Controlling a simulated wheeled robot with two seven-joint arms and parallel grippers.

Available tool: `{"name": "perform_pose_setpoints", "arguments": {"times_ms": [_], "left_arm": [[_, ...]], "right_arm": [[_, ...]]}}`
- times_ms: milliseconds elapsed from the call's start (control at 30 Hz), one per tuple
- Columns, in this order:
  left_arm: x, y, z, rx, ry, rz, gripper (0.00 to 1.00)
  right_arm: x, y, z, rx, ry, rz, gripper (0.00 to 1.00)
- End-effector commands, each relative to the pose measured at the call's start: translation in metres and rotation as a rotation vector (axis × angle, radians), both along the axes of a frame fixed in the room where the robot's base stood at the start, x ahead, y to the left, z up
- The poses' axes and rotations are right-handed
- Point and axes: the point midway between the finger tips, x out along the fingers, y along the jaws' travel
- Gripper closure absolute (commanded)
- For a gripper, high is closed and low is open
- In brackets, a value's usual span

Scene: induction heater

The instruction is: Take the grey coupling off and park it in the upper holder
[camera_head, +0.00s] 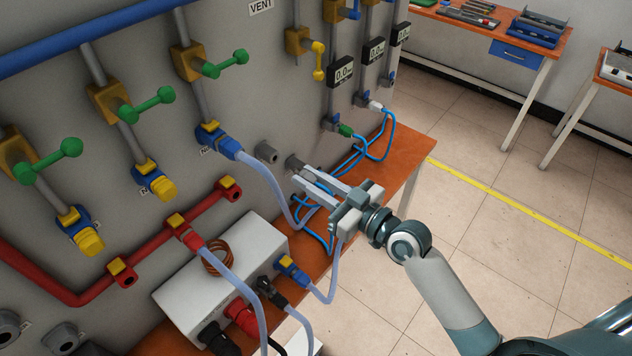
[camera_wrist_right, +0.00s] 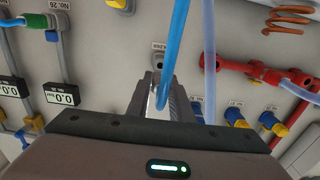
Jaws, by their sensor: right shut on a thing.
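My right gripper (camera_head: 299,181) is shut at the panel, its two fingers pointing up and left; it also shows in the right wrist view (camera_wrist_right: 160,85). It is shut on the grey coupling, which is mostly hidden between the fingers. A blue hose (camera_wrist_right: 176,45) bends down to the fingers in the wrist view. A grey round holder (camera_head: 267,152) sticks out of the panel to the left of the fingertips. Another grey round piece (camera_head: 294,162) is right at the fingertips; I cannot tell whether they touch. My left gripper is not in view.
Blue hoses (camera_head: 388,145) hang from the panel and lie on the orange table (camera_head: 400,160). A pale hose (camera_head: 268,180) runs from a blue coupling (camera_head: 230,148) toward the gripper. A white box (camera_head: 185,292) with plugs stands below. Floor to the right is clear.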

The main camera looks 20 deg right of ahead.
Motion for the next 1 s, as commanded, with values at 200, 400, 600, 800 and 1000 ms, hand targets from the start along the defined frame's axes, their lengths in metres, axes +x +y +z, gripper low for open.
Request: {"name": "perform_pose_setpoints", "arguments": {"times_ms": [200,400,600,800,1000], "left_arm": [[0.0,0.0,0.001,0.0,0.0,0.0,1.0],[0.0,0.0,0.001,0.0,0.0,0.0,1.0],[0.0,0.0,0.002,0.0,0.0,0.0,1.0],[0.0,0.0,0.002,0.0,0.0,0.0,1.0],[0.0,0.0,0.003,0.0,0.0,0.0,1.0]], "right_arm": [[0.013,0.008,0.001,0.001,0.0,0.0,1.0],[0.024,0.015,0.0,0.001,0.0,-0.001,1.0],[0.034,0.023,0.0,-0.001,0.001,0.0,1.0],[0.042,0.028,0.001,0.0,0.0,0.001,1.0],[0.046,0.03,0.0,0.0,0.001,0.0,1.0]]}}
